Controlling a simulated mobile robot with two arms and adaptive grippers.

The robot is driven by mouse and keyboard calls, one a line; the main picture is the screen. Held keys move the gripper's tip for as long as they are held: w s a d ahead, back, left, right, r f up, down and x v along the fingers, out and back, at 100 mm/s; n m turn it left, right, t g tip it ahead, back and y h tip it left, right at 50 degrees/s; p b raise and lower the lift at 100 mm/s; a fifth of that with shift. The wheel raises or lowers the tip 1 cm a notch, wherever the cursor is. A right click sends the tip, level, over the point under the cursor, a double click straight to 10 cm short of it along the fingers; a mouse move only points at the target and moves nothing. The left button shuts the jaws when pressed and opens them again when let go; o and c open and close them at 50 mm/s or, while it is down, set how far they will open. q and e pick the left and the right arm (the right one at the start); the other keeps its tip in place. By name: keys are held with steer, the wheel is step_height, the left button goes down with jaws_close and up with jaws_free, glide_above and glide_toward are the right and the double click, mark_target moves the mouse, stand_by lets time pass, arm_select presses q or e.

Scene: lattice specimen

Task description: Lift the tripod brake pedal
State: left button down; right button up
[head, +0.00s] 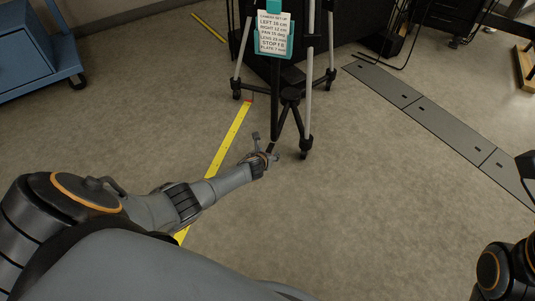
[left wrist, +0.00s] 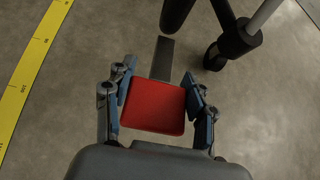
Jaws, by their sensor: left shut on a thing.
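The brake pedal has a red square pad (left wrist: 153,106) on a flat dark bar (left wrist: 163,58) that runs toward the tripod's foot. My left gripper (head: 267,151) is low by the floor in front of the tripod (head: 309,85). In the left wrist view its two blue-padded fingers (left wrist: 160,98) are on either side of the red pad, shut on it. In the head view the gripper mostly hides the pad. The tripod stands upright with its castors on the floor. My right gripper is not seen, only part of the right arm at the lower right.
A teal-framed sign (head: 272,32) with camera settings hangs on the tripod. A yellow measuring strip (head: 228,140) lies left of the gripper. A castor (left wrist: 214,57) is close to the pedal. A blue cart (head: 35,50) stands at the left. Grey floor plates (head: 440,120) lie at the right.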

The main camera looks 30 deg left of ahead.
arm_select(q)
steer(key=shift+w+a+r, duration=0.3)
steer(key=shift+w+r, duration=0.05)
steer(key=shift+r, duration=0.15)
steer(key=shift+c, duration=2.2)
jaws_free()
steer(key=shift+s+d+f, duration=0.15)
steer(key=shift+f, duration=0.05)
steer(key=shift+s, duration=0.1)
steer(key=v, duration=1.1)
steer(key=shift+s+r, duration=0.3)
steer(key=shift+d, duration=0.1)
